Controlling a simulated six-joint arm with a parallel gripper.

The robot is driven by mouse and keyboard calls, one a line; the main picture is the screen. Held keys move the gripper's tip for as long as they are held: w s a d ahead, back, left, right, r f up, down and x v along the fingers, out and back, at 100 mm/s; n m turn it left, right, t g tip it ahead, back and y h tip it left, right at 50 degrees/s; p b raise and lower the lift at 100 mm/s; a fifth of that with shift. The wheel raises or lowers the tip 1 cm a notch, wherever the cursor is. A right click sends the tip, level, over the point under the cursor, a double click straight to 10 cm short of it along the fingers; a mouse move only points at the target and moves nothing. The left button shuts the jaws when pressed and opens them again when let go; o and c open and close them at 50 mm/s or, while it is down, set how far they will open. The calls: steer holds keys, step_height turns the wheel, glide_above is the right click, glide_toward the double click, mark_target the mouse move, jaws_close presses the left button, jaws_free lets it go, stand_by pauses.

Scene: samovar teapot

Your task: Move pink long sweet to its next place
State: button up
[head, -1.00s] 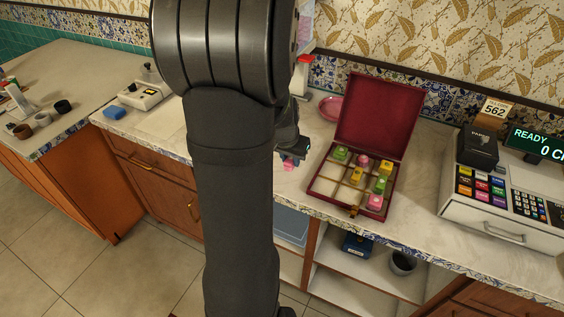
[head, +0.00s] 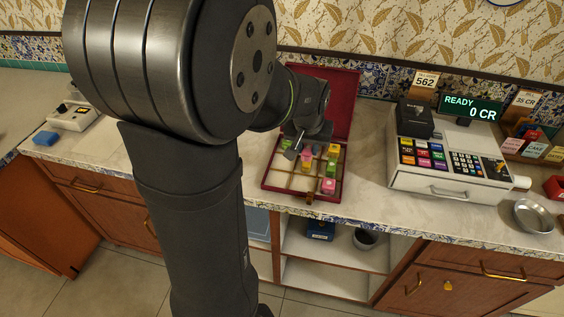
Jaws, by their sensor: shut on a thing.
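The red sweets box (head: 283,188) stands open on the counter, with its lid up at the back and a grid of compartments inside. My gripper (head: 295,148) is over the back left part of the box, pointing down. It is shut on the pink long sweet, which I cannot clearly tell apart from the sweets beside the fingers. A pink sweet (head: 307,153) shows just right of the fingers. Another pink sweet (head: 328,186) lies in the front right compartment. Green and yellow sweets fill other compartments at the middle and right. The front left compartments look empty.
The cash register (head: 450,160) stands right of the box, with a dark card device (head: 415,118) on it. A round metal dish (head: 533,216) is at far right. A blue block (head: 45,138) lies at left. My arm hides much of the counter left of the box.

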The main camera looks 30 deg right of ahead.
steer(key=s+d, duration=0.1)
steer(key=d, duration=0.1)
glide_above(284, 162)
steer(key=f, duration=0.6)
steer(key=shift+s+a+f, duration=0.35)
steer(key=shift+f, duration=2.1)
steer(key=shift+f, duration=0.2)
steer(key=o, duration=0.7)
steer(key=shift+w, duration=0.1)
steer(key=shift+r, duration=0.1)
steer(key=v, duration=1.2)
steer(key=shift+r, duration=0.15)
